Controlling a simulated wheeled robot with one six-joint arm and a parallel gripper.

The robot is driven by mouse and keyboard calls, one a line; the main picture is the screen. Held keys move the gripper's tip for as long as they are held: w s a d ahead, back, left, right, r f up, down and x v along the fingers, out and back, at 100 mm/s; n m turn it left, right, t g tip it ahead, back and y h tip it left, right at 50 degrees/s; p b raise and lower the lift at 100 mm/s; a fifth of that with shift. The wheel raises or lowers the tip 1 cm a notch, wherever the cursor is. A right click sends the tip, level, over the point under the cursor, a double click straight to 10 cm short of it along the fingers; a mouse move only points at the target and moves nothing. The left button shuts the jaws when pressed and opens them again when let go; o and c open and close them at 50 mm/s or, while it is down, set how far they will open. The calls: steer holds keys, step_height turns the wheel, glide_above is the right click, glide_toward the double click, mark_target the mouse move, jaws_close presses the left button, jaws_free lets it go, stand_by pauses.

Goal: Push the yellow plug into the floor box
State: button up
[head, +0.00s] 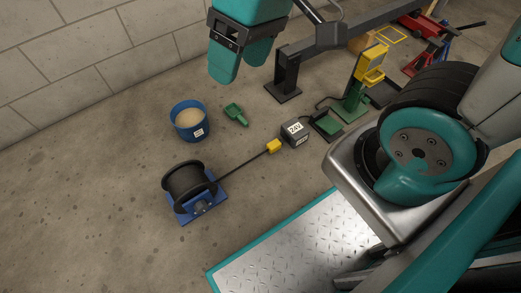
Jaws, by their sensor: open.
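The yellow plug (274,146) is on the end of a dark cable (243,163) near the floor. The floor box (295,139) is a small dark grey block with white "24V" labels. The plug is at the box's left side; I cannot tell whether it touches the box or is partly in it. My gripper (242,68) is at the top of the head view, with teal fingers apart and nothing between them. It appears above the floor, up and left of the plug and box in the picture.
A black cable reel (189,184) on a blue base stands left of the plug. A blue bucket (189,131) of tan material and a green scoop (236,114) lie behind. A green-based yellow device (368,67) stands right of the box. Concrete floor left of the reel is clear.

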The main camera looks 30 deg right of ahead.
steer(key=w+d+f+m+h+b, duration=0.1)
steer(key=w+d+f+m+b, duration=0.35)
steer(key=w+f+m, duration=0.65)
steer(key=m+h+b, duration=0.3)
steer(key=m+b, duration=0.2)
steer(key=m, duration=0.6)
glide_above(274, 144)
step_height(274, 144, down, 38)
steer(key=r, duration=0.1)
step_height(274, 144, down, 18)
steer(key=b, duration=0.9)
steer(key=shift+d+r+b, duration=0.1)
steer(key=shift+b, duration=0.2)
steer(key=shift+c, duration=0.2)
